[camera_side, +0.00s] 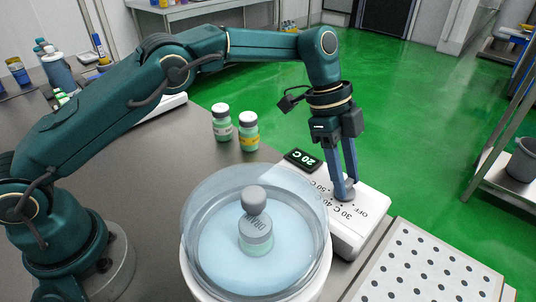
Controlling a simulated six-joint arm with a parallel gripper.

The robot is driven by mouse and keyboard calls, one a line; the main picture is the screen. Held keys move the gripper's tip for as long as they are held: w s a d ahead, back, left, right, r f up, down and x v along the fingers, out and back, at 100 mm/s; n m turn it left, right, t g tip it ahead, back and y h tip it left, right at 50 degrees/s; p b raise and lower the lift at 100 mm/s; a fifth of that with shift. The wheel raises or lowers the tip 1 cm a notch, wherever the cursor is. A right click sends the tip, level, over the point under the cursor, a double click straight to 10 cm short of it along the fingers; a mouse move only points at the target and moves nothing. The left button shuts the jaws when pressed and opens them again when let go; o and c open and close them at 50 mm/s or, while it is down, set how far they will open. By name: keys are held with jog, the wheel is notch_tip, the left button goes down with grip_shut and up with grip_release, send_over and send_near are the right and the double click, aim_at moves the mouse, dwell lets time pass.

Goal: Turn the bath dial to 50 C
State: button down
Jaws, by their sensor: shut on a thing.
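The bath dial (345,191) is a small grey knob on a white control box (346,236) at the right of the water bath. Printed marks by it read OFF, 30 C, 40 C and 50 C. The dark display (303,160) on the box shows 20 C in green. My gripper (345,180) points down with its blue fingers shut on the dial. The fingers cover part of the dial, and I cannot tell which mark it points to. The round bath (200,258) holds pale blue water, with a grey-capped bottle (256,228) standing in it.
A white perforated plate (425,270) lies at the front right. More bottles stand at the far left.

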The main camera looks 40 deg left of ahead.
jog(key=shift+m, duration=0.5)
dwell(0.4)
jog(key=shift+c, duration=2.2)
grip_release()
jog(key=shift+a+r, duration=0.35)
jog(key=shift+r, duration=0.25)
jog(key=a, duration=0.8)
jog(key=w+a, duration=0.1)
jog(key=a, duration=0.3)
jog(key=shift+f, duration=0.1)
jog(key=shift+d, duration=0.1)
